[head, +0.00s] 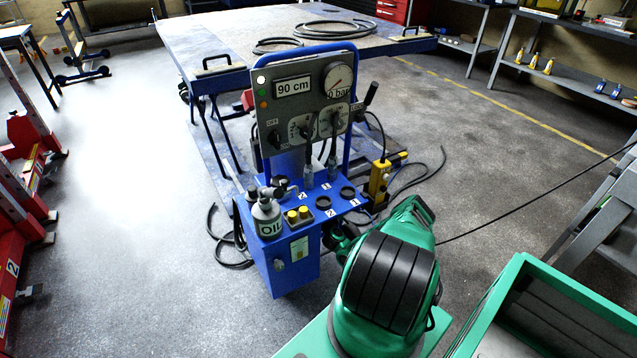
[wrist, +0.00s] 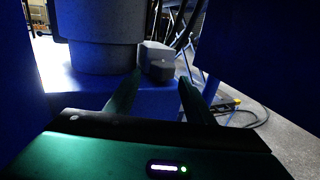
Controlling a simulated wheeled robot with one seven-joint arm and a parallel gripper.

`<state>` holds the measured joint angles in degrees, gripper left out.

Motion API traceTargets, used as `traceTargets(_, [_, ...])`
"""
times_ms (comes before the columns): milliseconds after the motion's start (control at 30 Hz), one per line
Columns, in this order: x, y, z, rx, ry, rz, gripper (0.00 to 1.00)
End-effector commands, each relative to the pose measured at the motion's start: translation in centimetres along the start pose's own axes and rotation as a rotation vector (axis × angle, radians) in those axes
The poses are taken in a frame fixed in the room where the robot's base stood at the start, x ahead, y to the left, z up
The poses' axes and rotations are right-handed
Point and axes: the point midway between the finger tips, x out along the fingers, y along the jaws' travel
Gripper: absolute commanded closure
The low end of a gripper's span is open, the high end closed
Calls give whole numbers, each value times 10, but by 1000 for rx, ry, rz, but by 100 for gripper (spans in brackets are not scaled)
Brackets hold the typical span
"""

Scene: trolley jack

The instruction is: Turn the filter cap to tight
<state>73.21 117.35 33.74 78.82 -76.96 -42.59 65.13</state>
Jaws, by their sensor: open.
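My gripper's green fingers (wrist: 160,79) are apart in the wrist view, with nothing held between them. A wide grey cylinder (wrist: 105,38) with a stepped lower edge stands beyond the left finger. A small grey block with a darker end (wrist: 160,70) shows beyond the gap between the fingertips. I cannot tell for sure which part is the filter cap. In the head view my green arm hides the gripper's fingers beside the right side of the blue trolley (head: 290,264).
The trolley carries an oil bottle (head: 267,217), yellow caps (head: 298,215), dark round rings and a panel with a gauge (head: 338,79). Blue surfaces flank the wrist view closely. A yellow pendant (head: 379,180) and hoses are behind. A green-edged box (head: 535,305) is at lower right.

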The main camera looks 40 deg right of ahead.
Motion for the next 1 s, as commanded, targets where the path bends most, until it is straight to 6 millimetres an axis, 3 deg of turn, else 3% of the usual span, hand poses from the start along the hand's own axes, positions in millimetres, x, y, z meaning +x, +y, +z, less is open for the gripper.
traceTargets(200, [41, -5, 1, -4, -3, -6, 51])
traceTargets(400, [69, -8, 1, -3, -2, -9, 51])
traceTargets(600, [82, -9, 0, -1, 0, -9, 51])
traceTargets(900, [84, -10, 0, 0, 1, -10, 51])
traceTargets(1000, [84, -10, 0, 0, 1, -10, 75])
